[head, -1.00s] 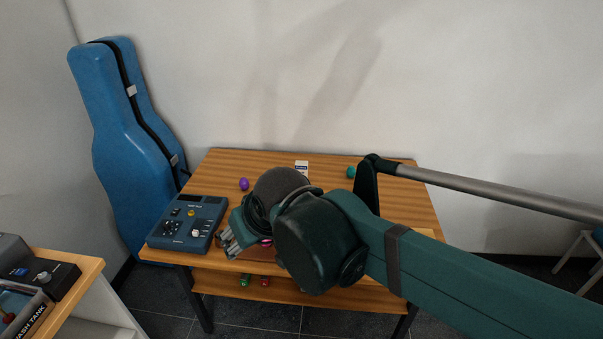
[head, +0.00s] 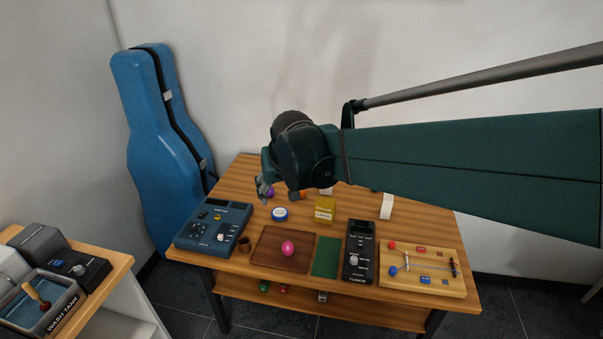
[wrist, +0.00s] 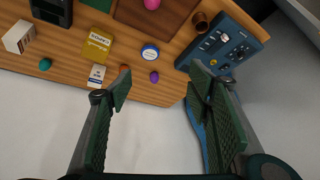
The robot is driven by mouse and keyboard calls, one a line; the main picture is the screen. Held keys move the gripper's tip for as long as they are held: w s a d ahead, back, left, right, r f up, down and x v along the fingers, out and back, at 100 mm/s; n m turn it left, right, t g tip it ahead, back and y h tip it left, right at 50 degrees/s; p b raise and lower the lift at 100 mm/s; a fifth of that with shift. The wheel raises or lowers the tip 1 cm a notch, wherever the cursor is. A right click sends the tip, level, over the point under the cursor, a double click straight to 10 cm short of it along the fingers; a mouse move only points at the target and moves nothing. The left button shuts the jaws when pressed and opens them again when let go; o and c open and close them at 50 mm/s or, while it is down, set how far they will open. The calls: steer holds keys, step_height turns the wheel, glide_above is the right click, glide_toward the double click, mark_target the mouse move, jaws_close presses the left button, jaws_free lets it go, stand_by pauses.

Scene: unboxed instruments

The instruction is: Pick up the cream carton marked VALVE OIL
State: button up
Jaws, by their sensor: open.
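Two pale cartons are in view, and I cannot read VALVE OIL on either. One, cream-white with a dark band and small print (wrist: 96,75), lies near the table edge by the wall in the wrist view; in the head view only a sliver of it (head: 326,192) shows below my arm. The other, a plain pale carton (head: 386,206), stands to the right and also shows at the left of the wrist view (wrist: 18,37). My gripper (wrist: 161,85) is open and empty, above the table's back-left part; in the head view its fingers (head: 263,189) point down.
A yellow carton (head: 325,210), a blue-and-white tin (head: 280,214), a purple ball (wrist: 154,76) and an orange item (wrist: 124,69) lie close to the banded carton. A teal ball (wrist: 45,65) lies between the pale cartons. Instruments (head: 213,226) and a brown tray (head: 262,258) fill the front.

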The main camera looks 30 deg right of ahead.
steer(key=w+d+f+m+p, duration=0.2)
steer(key=w+d, duration=0.6)
steer(key=d, duration=0.1)
steer(key=w+d+f+m+g+p, duration=0.1)
steer(key=w+d+f, duration=0.2)
steer(key=d+f, duration=0.2)
steer(key=w+d+f+m+h+p, duration=0.1)
steer(key=w+d+f, duration=0.3)
steer(key=d, duration=0.7)
steer(key=w+d+f+m+g+p, duration=0.1)
steer(key=w+d+f, duration=0.3)
steer(key=d+f, duration=0.2)
steer(key=shift+w+d+f+m+g+h, duration=0.2)
steer(key=shift+w+d+m+g+h, duration=0.1)
steer(key=shift+d, duration=0.75)
steer(key=shift+f, duration=0.1)
steer(key=shift+x, duration=1.2)
steer(key=shift+f, duration=0.1)
steer(key=shift+b+x, duration=0.35)
steer(key=shift+x, duration=2.15)
steer(key=shift+w+a, duration=0.15)
steer(key=shift+w, duration=0.05)
